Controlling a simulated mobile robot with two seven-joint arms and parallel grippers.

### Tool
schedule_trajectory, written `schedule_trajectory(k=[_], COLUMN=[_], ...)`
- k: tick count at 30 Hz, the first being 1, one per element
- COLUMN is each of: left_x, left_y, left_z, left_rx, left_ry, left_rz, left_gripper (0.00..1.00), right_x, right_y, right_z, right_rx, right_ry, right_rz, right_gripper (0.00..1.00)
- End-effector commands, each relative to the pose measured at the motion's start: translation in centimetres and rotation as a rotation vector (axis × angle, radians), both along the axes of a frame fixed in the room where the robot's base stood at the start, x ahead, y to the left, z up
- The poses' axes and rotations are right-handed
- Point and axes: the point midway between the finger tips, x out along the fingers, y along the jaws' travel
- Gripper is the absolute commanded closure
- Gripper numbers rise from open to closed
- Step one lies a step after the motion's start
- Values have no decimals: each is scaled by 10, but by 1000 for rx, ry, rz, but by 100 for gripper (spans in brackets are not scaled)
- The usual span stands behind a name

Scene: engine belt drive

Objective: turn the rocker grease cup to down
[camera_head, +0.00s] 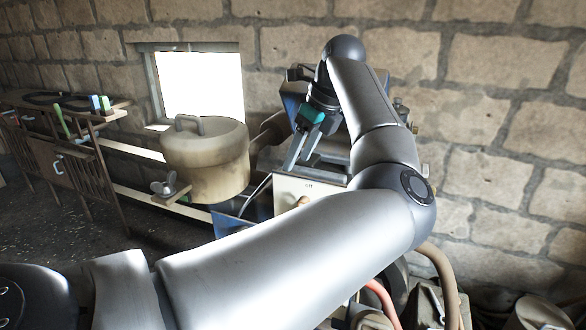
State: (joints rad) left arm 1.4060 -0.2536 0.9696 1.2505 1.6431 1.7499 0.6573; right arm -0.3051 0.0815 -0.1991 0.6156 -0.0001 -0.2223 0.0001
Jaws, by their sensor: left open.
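My left arm comes in from the left, bends at the right and reaches back to the blue machine (294,92) at the wall. My left gripper (298,163) is open, its two fingers pointing down in front of the machine, above a cream panel (290,187). I see nothing held between the fingers. I cannot make out the rocker grease cup; the arm and gripper cover much of the machine. My right gripper is not in view.
A large beige lidded tank (205,160) stands left of the machine. A wooden workbench (75,165) with small items is at the far left. Red and brown hoses (440,275) run low at the right. A stone wall (490,110) closes off the back.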

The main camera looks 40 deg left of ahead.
Motion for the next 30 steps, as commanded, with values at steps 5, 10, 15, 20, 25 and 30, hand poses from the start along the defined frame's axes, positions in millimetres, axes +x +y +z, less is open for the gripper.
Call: schedule_trajectory(k=[5, 10, 15, 20, 25, 30], left_x=[-2, -2, -2, -2, -2, -2], left_y=[12, 17, 19, 19, 19, 19], left_z=[-28, -42, -45, -46, -45, -45], left_rx=[0, -1, 0, 0, -1, -1], left_ry=[3, 0, -1, -1, -1, -1], left_rz=[1, 1, 1, 1, 1, 1], left_gripper=[39, 39, 39, 39, 57, 76], right_x=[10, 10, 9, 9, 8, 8], right_y=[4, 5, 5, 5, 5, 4], right_z=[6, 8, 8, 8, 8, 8], right_rx=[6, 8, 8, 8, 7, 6], right_ry=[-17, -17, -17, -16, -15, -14], right_rz=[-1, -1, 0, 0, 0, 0], right_gripper=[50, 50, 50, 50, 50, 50])
